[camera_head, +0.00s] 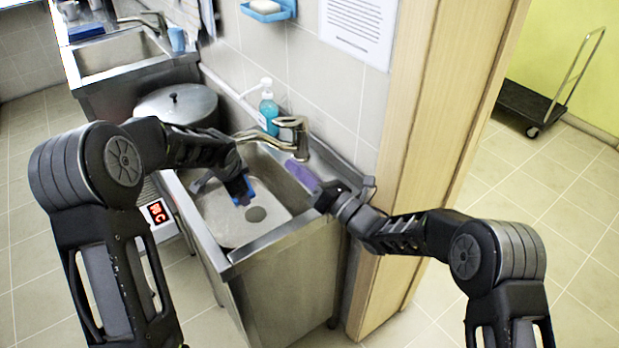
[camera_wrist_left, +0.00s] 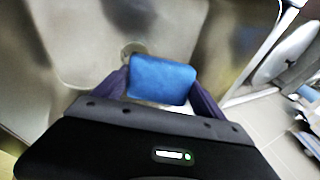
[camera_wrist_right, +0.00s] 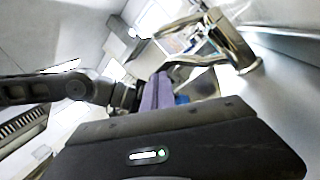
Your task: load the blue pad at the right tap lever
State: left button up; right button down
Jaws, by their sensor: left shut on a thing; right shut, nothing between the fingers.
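The blue pad (camera_head: 247,189) is between the fingers of my left gripper (camera_head: 243,194), which holds it over the sink basin (camera_head: 222,215). In the left wrist view the pad (camera_wrist_left: 162,80) is gripped between both purple fingers, with the drain behind it. The right tap (camera_head: 293,138) is metal, with its lever (camera_head: 291,122) on top and its spout over the basin. My right gripper (camera_head: 300,174) is shut and empty, at the basin's right edge below the tap. In the right wrist view the closed fingers (camera_wrist_right: 157,93) point up beside the tap (camera_wrist_right: 228,42).
A soap bottle (camera_head: 268,108) stands behind the tap. A lidded stockpot (camera_head: 177,106) stands left of the sink, near a red display (camera_head: 157,212). A second sink (camera_head: 118,52) is farther back. A wooden door frame (camera_head: 425,130) rises close to my right arm.

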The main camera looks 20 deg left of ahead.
jog(key=v, duration=0.4)
jog(key=c, duration=2)
grip_release()
jog(key=shift+c, duration=0.2)
jog(key=shift+o, duration=0.7)
jog(key=shift+r, duration=0.3)
jog(key=o, duration=0.5)
jog(key=shift+n+y, duration=0.4)
jog(key=shift+y, duration=0.2)
jog(key=r, duration=0.3)
jog(key=a+r, duration=0.1)
jog(key=r, duration=0.6)
jog(key=shift+s+a, duration=0.2)
jog(key=shift+a, duration=0.1)
jog(key=shift+c, duration=0.2)
notch_tip(320, 180, up, 5)
jog(key=a+m+h, duration=0.1)
jog(key=m+h, duration=0.2)
jog(key=m, duration=0.8)
jog(key=f+m+h, duration=0.1)
jog(key=m, duration=0.2)
jog(key=w+d+f+m+h, duration=0.1)
jog(key=f+m+h, duration=0.1)
jog(key=m, duration=0.2)
jog(key=w+f+m+h, duration=0.1)
jog(key=f+m, duration=0.1)
jog(key=m, duration=0.1)
jog(key=shift+d+m+t, duration=0.2)
jog(key=shift+m+t, duration=0.1)
jog(key=shift+t, duration=0.1)
